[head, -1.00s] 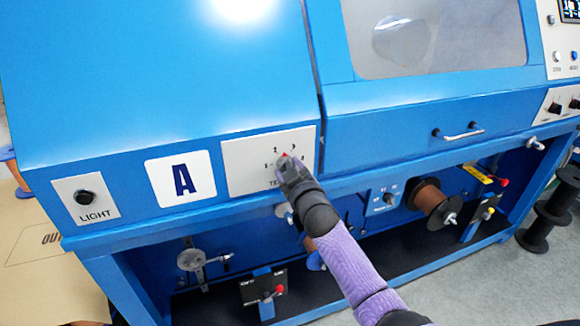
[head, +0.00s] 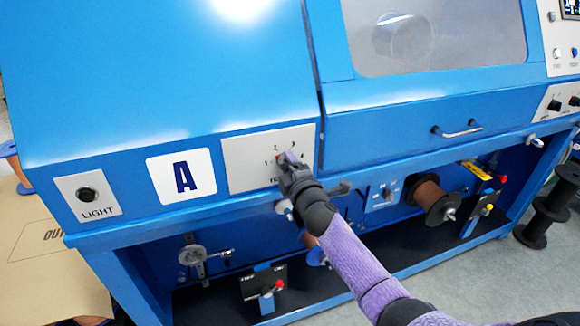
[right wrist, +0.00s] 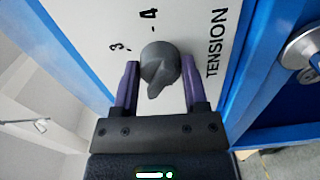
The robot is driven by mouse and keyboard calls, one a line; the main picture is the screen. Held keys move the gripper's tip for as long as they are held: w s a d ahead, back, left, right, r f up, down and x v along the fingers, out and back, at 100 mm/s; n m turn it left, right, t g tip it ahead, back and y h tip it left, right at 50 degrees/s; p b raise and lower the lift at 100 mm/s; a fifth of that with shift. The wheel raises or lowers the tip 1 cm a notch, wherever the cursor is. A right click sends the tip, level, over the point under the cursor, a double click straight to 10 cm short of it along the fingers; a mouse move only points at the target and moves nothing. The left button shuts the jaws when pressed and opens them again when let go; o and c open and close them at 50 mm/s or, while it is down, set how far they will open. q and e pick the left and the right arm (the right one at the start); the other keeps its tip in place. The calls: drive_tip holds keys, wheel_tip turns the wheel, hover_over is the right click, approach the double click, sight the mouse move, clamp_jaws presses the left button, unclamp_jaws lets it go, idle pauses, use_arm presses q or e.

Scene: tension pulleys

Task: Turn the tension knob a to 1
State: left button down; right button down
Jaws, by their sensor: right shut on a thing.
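The tension knob (right wrist: 160,68) is a round grey knob with a narrow raised pointer, on the pale TENSION panel (head: 240,172) right of the big A label. In the right wrist view its pointer end faces down, slightly left, and the marks 3 and 4 show beside it. In the head view the marks 1 and 2 show, with a red spot by the knob near them; the knob is mostly hidden. My right gripper (head: 286,159) is at the knob, its purple fingers on both sides of it in the right wrist view (right wrist: 160,66), shut on it. My left gripper is not seen.
The LIGHT button (head: 87,194) is at the left on the blue machine. A drawer handle (head: 459,131) and a small selector panel (head: 385,196) lie to the right.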

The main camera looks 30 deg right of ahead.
drive_tip(key=n, duration=0.3)
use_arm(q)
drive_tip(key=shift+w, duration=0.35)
use_arm(e)
drive_tip(key=shift+n, duration=1.7)
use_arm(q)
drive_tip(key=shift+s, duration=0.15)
use_arm(e)
drive_tip(key=shift+c, duration=0.6)
unclamp_jaws()
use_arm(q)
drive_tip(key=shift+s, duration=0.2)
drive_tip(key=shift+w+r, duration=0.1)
